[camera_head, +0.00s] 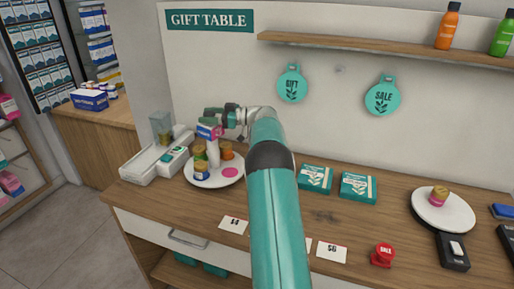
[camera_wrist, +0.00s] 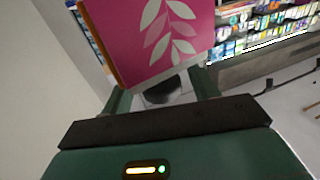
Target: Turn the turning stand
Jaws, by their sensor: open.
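The turning stand (camera_head: 228,181) is a round white plate with a pink dot, at the left of the wooden counter in the head view. Several small jars (camera_head: 201,170) and a white bottle (camera_head: 213,155) stand on it. My gripper (camera_head: 213,117) is above the stand's back part, close to a pink, white and blue box (camera_head: 206,131). In the wrist view, a pink box face with pale leaves (camera_wrist: 160,40) is right in front of my open gripper (camera_wrist: 162,90) and hides part of the fingers. I cannot tell whether they touch.
A white tray-like device (camera_head: 150,160) is left of the stand. Two teal boxes (camera_head: 315,178) lie right of my arm, with price cards (camera_head: 331,252) and a red tag block (camera_head: 382,255) in front. A scale (camera_head: 443,212) with a jar is farther right. A shelf (camera_head: 370,51) hangs above.

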